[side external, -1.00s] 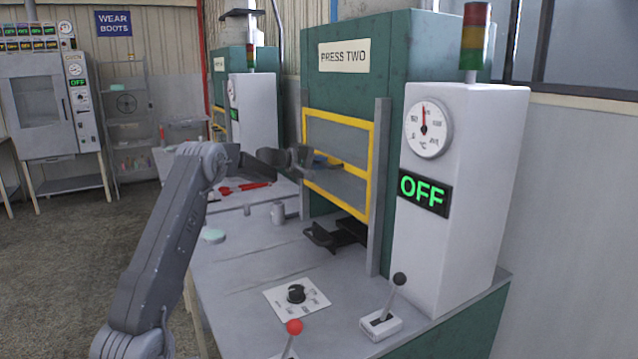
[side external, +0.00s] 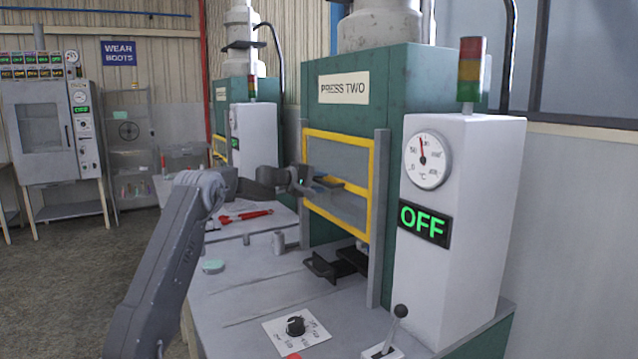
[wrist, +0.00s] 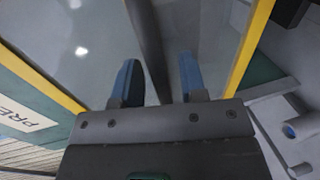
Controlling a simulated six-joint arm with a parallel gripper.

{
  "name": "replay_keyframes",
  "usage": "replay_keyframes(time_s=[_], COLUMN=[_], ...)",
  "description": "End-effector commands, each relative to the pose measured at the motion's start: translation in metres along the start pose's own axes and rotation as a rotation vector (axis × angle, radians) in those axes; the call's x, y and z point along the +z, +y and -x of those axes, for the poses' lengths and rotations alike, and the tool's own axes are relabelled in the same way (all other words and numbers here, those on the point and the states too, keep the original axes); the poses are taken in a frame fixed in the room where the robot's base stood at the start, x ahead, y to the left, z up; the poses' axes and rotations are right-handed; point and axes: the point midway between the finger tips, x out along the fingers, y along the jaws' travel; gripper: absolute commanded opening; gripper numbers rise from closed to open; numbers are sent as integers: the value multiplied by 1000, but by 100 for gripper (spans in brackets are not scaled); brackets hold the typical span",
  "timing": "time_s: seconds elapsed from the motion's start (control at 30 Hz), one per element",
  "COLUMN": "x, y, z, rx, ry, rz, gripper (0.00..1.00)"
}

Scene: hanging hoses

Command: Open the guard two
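Guard two (side external: 372,195) is the yellow-framed clear panel on the front of press two (side external: 405,80), between two grey posts. Its lower edge stands above the bench, with a gap under it where the black platens (side external: 335,266) show. My gripper (side external: 330,184) is at the guard's middle, at a dark crossbar. In the wrist view my gripper (wrist: 158,72) has its two fingers apart, with the dark bar (wrist: 146,25) of the guard running between them. The bar is close beside the left finger, with a gap to the right finger. I cannot tell whether it touches.
A white control box (side external: 462,160) reading OFF stands right of the guard, with a black lever (side external: 400,312) before it. A dial (side external: 296,326), a grey cup (side external: 279,242) and red-handled tools (side external: 245,216) are on the bench (side external: 240,285). Another press (side external: 262,150) stands behind.

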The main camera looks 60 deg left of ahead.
Motion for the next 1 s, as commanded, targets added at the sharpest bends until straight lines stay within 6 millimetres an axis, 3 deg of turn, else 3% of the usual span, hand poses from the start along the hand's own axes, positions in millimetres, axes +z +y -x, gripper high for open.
replay_keyframes(time_s=[0.27, 0.7, 1.0], x=[-1, -1, 0], y=[0, 0, 0], z=[9, 100, 136], rx=[0, 0, 0], ry=[2, 4, 1], rz=[0, 1, 0], gripper=[39, 39, 39])
